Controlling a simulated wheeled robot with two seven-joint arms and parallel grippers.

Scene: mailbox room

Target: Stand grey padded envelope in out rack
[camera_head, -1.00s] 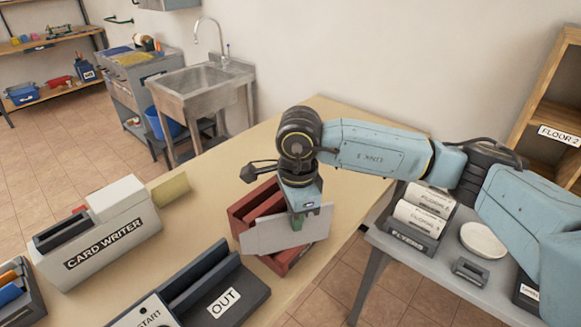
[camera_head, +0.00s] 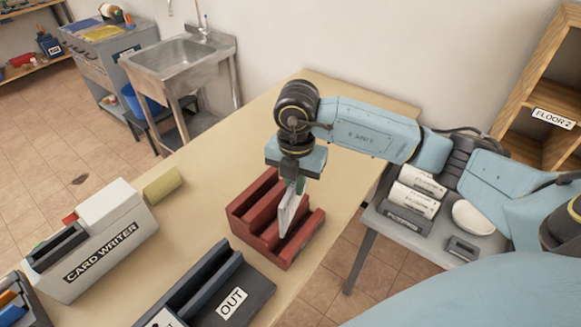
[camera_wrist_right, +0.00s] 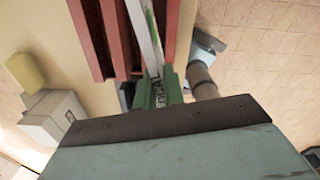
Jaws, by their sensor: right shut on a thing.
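The grey padded envelope (camera_head: 291,212) is a thin pale slab, seen nearly edge-on and upright, over the red slotted rack (camera_head: 246,205) on the table. My right gripper (camera_head: 294,184) points down and is shut on its top edge. The envelope's lower edge is among the red dividers; I cannot tell whether it rests on the bottom. In the right wrist view, the envelope (camera_wrist_right: 143,28) runs up from the green fingers (camera_wrist_right: 158,92), alongside the red dividers (camera_wrist_right: 86,35). No label shows on the red rack. My left gripper is out of view.
A dark tray labelled OUT (camera_head: 255,291) lies just in front of the red rack. A card writer (camera_head: 105,250) stands at the left. A side table with flyers (camera_head: 405,222) is at the right. The table behind the rack is clear.

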